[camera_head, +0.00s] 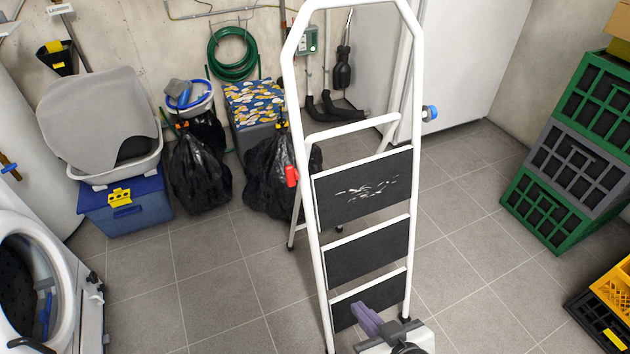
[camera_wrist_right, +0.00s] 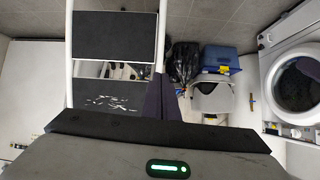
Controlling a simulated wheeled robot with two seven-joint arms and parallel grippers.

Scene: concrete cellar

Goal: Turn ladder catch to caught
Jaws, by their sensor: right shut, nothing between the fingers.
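A white stepladder (camera_head: 414,200) with dark treads stands open in the middle of the floor. A small red catch (camera_head: 291,176) sits on its left rail, near the top tread. The catch is not clear there. My left gripper is out of view.
A washing machine (camera_head: 60,270) stands at the left, near a blue box (camera_head: 125,215) and black bags (camera_head: 200,175). Stacked green and grey crates (camera_head: 560,150) and a yellow crate (camera_head: 612,290) stand at the right. Tiled floor is free on both sides of the ladder.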

